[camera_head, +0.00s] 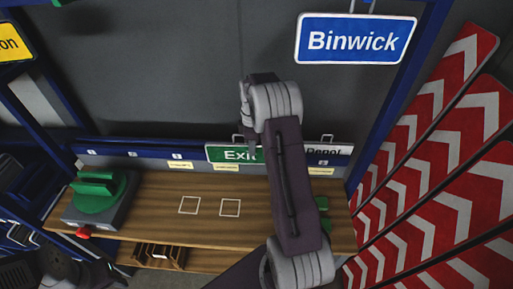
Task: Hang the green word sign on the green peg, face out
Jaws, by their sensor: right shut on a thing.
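The green word sign (231,154) reads "Exit" in white and faces me, upright, in front of the blue rail at the back of the bench. My right arm reaches up across the middle and bends over at the top. My right gripper (251,149) points down at the sign and is shut on it; the arm hides the sign's right part and most of the fingers. A small green piece (57,3) shows at the top left edge; I cannot tell if it is the green peg. My left gripper is not clearly in view.
A blue "Binwick" sign (356,40) hangs at upper right, a yellow sign (12,42) at upper left. A white "Depot" sign (330,151) stands right of my arm. The wooden bench (150,211) holds a green-topped device (98,196). Red chevron boards (450,150) lean at right.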

